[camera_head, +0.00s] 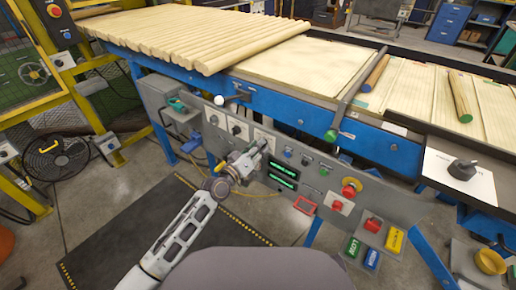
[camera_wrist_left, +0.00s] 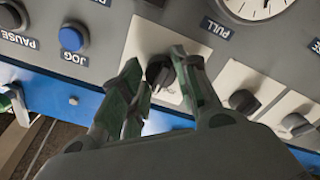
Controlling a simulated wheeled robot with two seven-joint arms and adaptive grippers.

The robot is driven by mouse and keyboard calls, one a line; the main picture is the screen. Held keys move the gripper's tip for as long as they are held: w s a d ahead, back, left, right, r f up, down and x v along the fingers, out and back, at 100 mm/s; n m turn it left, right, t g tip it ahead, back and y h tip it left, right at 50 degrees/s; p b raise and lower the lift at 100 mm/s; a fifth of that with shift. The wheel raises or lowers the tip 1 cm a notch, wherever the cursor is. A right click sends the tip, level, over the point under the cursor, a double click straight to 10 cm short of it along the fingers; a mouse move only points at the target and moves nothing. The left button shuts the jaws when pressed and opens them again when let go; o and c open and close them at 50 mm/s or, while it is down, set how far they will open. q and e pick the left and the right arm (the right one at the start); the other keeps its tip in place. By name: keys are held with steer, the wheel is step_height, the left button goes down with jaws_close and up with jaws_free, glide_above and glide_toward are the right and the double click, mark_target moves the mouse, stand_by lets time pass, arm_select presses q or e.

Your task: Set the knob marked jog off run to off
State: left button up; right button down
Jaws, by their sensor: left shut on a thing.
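My left gripper (camera_head: 252,154) reaches up to the front control panel (camera_head: 321,182). In the left wrist view its two green-padded fingers (camera_wrist_left: 165,88) are shut around a small black knob (camera_wrist_left: 158,70) on a white plate (camera_wrist_left: 145,40). This knob is the one of three in a row closest to the blue JOG button (camera_wrist_left: 72,38). The fingers hide part of its plate, and I cannot read its marking or its setting. The other two black knobs (camera_wrist_left: 243,101) and (camera_wrist_left: 297,124) stand untouched on their own white plates. My right gripper is not in view.
A lever with a white ball (camera_head: 219,100) rises above the panel. A red emergency button (camera_head: 350,188) and a red knob (camera_head: 373,224) lie to the right. A large black knob (camera_head: 462,168) sits on a white plate further right. Wooden rods (camera_head: 200,38) cover the table above.

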arm_select(q)
steer(key=o, duration=1)
steer(key=shift+s+a, duration=0.1)
steer(key=shift+v, duration=5.85)
steer(key=shift+f, duration=0.1)
